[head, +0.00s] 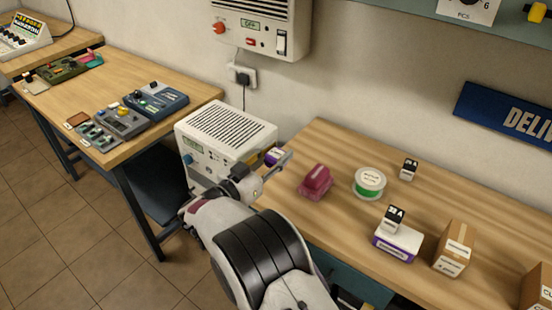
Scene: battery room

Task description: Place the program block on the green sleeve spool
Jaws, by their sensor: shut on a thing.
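The green sleeve spool (370,184), a round spool with a pale top and green side, lies flat on the right bench. My gripper (278,163) is at the left end of this bench, to the left of the spool and apart from it.
A maroon object (316,182) stands between my gripper and the spool. A black and white block (409,169) stands behind the spool, another (394,218) on a purple-white box (398,244). A cardboard carton (454,249) is at right. A white machine (222,140) stands left.

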